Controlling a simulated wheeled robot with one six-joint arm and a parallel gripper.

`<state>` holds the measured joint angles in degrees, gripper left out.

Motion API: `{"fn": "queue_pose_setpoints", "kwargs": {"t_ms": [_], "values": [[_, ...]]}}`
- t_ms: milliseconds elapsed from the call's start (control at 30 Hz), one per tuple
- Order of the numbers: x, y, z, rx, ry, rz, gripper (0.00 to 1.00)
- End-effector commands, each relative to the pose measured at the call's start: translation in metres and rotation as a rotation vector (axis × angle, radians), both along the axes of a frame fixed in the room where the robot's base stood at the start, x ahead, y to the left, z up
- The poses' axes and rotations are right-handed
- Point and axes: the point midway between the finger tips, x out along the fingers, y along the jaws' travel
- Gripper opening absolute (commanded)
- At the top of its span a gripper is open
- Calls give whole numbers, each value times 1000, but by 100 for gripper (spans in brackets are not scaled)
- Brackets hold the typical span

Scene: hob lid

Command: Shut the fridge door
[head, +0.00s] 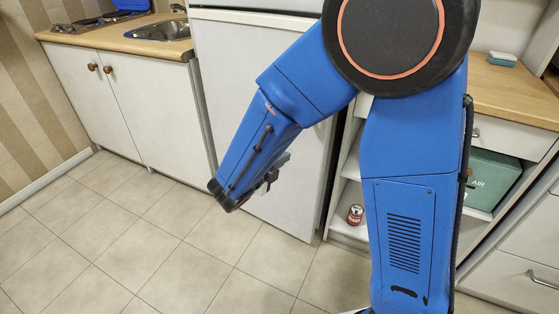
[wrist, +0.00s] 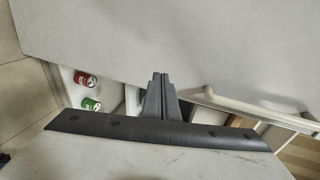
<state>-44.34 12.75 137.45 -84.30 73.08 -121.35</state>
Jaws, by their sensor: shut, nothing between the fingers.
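The white fridge door (head: 255,75) stands in the middle of the head view, partly hidden by my arm. Its lower right corner sticks out towards me, so it looks a little ajar; how wide the gap is I cannot tell. In the wrist view the pale door face (wrist: 150,35) fills the top, with a white bar handle (wrist: 255,112) near its edge. My gripper (head: 272,178) is in front of the door; it also shows in the wrist view (wrist: 160,80), shut and empty, tips close to the door's edge. I cannot tell whether they touch it.
Right of the fridge is an open shelf with a red can (head: 355,215) and a green box (head: 492,180). A green can (wrist: 91,104) shows in the wrist view. White cupboards (head: 145,105) with a sink (head: 160,31) stand left. The tiled floor (head: 130,240) in front is clear.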

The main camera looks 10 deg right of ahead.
Motion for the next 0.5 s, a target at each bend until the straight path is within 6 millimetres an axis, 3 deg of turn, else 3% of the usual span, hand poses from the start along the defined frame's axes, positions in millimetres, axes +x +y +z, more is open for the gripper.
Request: {"fn": "queue_pose_setpoints", "kwargs": {"t_ms": [500], "values": [[51, -48, -16, 1, -1, -4, 0]]}}
